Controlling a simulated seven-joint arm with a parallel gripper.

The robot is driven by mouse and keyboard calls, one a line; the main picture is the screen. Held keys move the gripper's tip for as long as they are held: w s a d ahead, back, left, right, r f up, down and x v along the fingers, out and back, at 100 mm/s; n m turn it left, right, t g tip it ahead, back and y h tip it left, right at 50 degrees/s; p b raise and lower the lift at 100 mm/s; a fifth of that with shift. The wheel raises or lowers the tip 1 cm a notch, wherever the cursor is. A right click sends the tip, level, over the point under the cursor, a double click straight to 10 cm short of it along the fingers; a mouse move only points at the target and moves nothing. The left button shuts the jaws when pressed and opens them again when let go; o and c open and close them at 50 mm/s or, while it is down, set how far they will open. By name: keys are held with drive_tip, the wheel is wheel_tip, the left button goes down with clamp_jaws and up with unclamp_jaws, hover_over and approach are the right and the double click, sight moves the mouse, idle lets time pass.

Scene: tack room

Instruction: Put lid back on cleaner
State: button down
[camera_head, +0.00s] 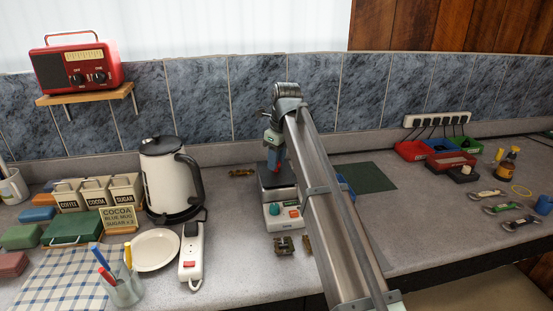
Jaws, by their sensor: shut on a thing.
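My gripper (276,165) points down over the dark plate of a white scale (282,215) in the middle of the counter. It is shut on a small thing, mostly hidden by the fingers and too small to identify. I cannot make out a separate lid for certain. My gripper is well to the left of the bottle.
A white kettle (165,180) stands left of the scale, with a power strip (191,252) in front. A green mat (366,177) lies right of my arm. Red, blue and green trays (412,150) sit farther right, with several brushes or tools (487,194) in front of the bottle.

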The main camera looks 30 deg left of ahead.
sight(281, 173)
drive_tip(key=shift+f, duration=0.5)
drive_tip(key=c, duration=1.1)
unclamp_jaws()
drive_tip(key=shift+r, duration=0.1)
wheel_tip(281, 173, up, 11)
drive_tip(key=d, duration=0.1)
drive_tip(key=shift+d+f, duration=0.2)
drive_tip(key=shift+d, duration=0.15)
idle(0.4)
